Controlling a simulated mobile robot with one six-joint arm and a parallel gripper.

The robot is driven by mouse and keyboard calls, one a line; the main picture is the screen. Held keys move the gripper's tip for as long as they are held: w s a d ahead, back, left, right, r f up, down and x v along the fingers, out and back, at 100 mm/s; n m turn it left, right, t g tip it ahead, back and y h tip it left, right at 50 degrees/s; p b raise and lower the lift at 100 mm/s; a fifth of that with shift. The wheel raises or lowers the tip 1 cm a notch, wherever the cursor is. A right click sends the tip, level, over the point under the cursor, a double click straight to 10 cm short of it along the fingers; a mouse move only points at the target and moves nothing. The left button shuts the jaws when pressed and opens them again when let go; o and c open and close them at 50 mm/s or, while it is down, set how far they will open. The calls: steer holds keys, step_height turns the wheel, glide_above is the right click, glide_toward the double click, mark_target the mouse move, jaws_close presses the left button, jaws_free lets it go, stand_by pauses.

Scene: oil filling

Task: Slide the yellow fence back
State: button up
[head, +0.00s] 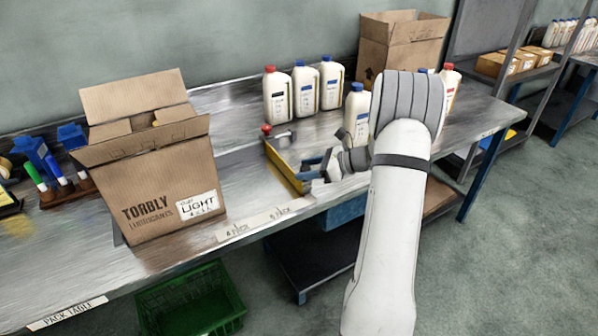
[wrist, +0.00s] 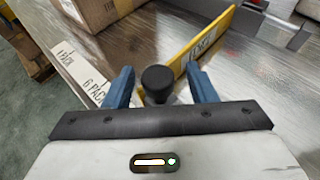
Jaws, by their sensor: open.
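The yellow fence (head: 286,167) stands on the metal table to the right of the open carton. It also shows in the wrist view (wrist: 205,38), running away to the upper right with a white label on its face. A round black knob (wrist: 158,79) sits at its near end. My gripper (head: 308,170) is at the near end of the fence, close to the table's front edge. In the wrist view, its two blue fingers (wrist: 160,86) are open, one on each side of the knob, with gaps showing. The knob is hidden in the head view.
A Torbly carton (head: 160,190) stands open on the left. White bottles (head: 305,88) stand behind the fence, one (head: 356,115) near my arm. A red-knobbed part (head: 267,129) is at the fence's far end.

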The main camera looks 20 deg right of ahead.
steer(key=v, duration=0.7)
steer(key=shift+s+d, duration=0.3)
steer(key=shift+r, duration=0.1)
